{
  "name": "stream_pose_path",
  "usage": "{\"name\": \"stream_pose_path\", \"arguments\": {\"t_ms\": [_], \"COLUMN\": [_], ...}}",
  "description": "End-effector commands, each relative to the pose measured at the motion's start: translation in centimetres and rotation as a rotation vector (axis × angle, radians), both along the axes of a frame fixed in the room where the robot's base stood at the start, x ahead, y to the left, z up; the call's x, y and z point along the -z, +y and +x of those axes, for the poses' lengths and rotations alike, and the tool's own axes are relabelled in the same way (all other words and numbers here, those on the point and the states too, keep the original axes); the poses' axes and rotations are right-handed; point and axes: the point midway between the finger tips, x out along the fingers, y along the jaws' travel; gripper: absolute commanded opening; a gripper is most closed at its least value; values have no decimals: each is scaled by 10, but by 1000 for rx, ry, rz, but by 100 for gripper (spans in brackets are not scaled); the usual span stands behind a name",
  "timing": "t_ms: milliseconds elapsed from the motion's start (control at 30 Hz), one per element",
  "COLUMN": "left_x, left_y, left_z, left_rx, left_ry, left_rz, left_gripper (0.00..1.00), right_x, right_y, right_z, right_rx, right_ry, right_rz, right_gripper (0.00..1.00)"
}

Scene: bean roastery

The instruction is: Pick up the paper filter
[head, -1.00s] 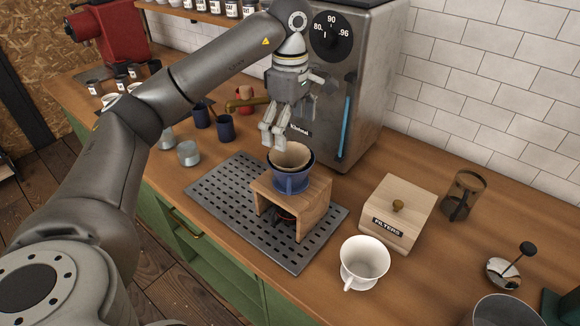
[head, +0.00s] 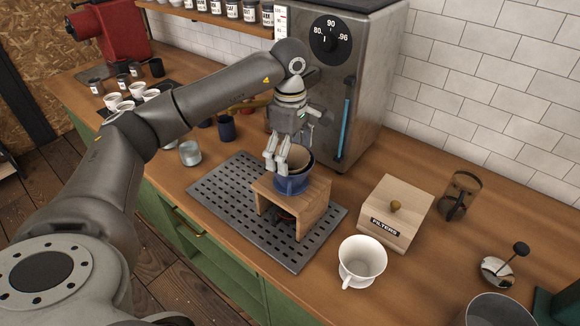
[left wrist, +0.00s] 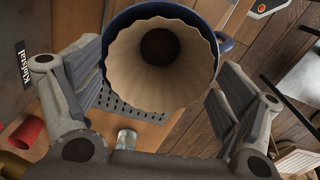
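The pale tan fluted paper filter (head: 299,154) sits inside the blue dripper (head: 291,185), on a small wooden stand (head: 314,206). My left gripper (head: 275,167) is at the near-left rim of the dripper and hides part of the filter. In the left wrist view the filter (left wrist: 130,65) opens toward the camera with the blue dripper (left wrist: 226,42) around it. The left gripper's fingers (left wrist: 155,88) are spread apart on either side, with nothing held. Whether they touch the rim I cannot tell. My right gripper is not in view.
The stand is on a slotted drip tray (head: 222,190). A wooden box labelled FILTERS (head: 396,210) and a white dripper cup (head: 362,258) are to the right. A steel machine (head: 365,85) stands close behind.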

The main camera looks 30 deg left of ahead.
Motion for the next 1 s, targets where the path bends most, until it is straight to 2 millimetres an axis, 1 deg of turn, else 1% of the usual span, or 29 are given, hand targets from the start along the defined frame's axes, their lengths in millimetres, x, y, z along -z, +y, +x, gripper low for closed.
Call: {"name": "stream_pose_path", "arguments": {"t_ms": [33,100,233,267,400,500,567,633,767,800,900,1000], "left_x": [0,0,0,0,-1,-5,-12,-23,-51,-61,-77,-89], "left_y": [0,0,0,0,0,0,0,0,-1,0,0,0], "left_z": [0,0,0,0,0,1,1,1,1,1,1,1], "left_rx": [0,0,0,0,0,-1,-1,0,1,-1,-2,-1], "left_ry": [0,0,0,0,0,-2,-4,-6,-7,-5,-5,-3], "left_rz": [0,0,0,0,0,0,-1,-2,-1,0,0,1], "left_gripper": [77,69,69,67,67,67,67,67,67,67,67,67], "right_x": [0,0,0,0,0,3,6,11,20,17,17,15], "right_y": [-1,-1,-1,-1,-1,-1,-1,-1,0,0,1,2], "right_z": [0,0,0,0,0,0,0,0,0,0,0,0], "right_rx": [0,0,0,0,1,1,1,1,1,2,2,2], "right_ry": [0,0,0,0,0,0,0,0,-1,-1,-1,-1], "right_rz": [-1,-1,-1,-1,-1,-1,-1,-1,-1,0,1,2], "right_gripper": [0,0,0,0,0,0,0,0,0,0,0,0]}}
